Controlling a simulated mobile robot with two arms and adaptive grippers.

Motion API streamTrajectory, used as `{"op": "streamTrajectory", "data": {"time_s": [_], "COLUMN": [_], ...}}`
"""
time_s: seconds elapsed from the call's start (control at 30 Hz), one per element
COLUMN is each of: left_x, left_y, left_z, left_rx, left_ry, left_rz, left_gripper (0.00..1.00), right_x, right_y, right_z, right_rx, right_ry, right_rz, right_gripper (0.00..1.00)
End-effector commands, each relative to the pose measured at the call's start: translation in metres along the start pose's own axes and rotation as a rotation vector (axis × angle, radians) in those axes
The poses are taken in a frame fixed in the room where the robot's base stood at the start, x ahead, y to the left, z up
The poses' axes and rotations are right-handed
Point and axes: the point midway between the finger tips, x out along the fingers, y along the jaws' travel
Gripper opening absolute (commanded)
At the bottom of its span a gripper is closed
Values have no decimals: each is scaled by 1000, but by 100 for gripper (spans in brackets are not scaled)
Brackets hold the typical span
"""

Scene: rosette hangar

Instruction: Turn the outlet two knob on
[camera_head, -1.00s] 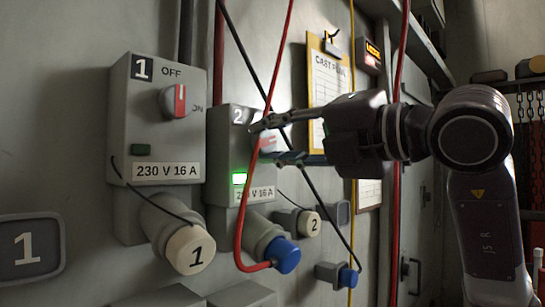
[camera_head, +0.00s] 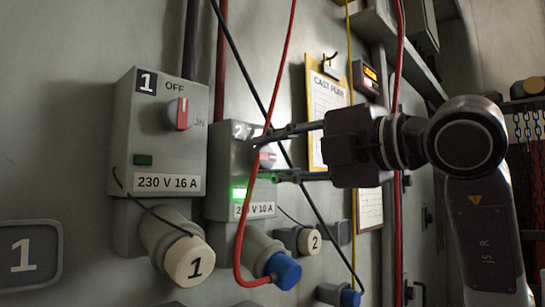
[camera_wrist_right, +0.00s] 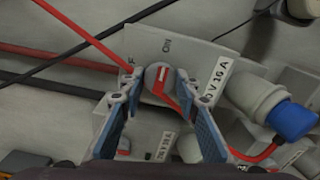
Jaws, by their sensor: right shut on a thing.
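The outlet two box (camera_head: 228,160) is a grey wall unit with a lit green lamp (camera_head: 239,193). Its grey knob with a red mark (camera_wrist_right: 157,76) sits between the two fingers of my right gripper (camera_wrist_right: 157,82), which is shut on it. In the head view the right gripper (camera_head: 262,158) reaches in from the right, and its fingers and a red cable partly cover the knob (camera_head: 268,154). The wrist view shows an ON mark (camera_wrist_right: 167,46) and part of the OFF mark. I cannot tell exactly where the knob points. My left gripper is out of view.
The red cable (camera_head: 245,215) hangs in front of the box and runs to a blue plug (camera_head: 284,270). A black cable (camera_head: 245,65) crosses close behind the fingers. The outlet one box (camera_head: 160,130) stands to the left. A clipboard (camera_head: 325,95) hangs behind the gripper.

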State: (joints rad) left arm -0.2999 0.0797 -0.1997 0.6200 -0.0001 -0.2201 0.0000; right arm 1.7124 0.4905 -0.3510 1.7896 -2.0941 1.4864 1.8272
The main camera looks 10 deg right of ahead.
Motion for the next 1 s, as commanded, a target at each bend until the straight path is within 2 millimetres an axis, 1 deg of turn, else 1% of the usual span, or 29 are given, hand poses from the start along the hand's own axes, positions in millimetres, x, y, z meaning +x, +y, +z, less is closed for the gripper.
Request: {"op": "streamTrajectory", "data": {"time_s": [0.07,0.1,0.23,0.5,0.57,0.63,0.77,1.0], "left_x": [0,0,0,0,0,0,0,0], "left_y": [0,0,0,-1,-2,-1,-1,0], "left_z": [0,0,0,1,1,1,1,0], "left_rx": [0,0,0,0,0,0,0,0], "left_ry": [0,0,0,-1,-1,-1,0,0], "left_rz": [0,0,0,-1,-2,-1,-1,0], "left_gripper": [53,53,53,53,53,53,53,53], "right_x": [0,0,0,-1,-4,-11,-34,-86], "right_y": [0,0,0,0,0,1,1,1], "right_z": [1,1,1,0,1,1,2,2], "right_rx": [2,2,1,0,0,-1,-2,-1], "right_ry": [-2,-2,-1,0,-1,-2,-5,-4], "right_rz": [1,1,1,1,1,3,4,4], "right_gripper": [5,34,47,47,47,47,47,47]}}
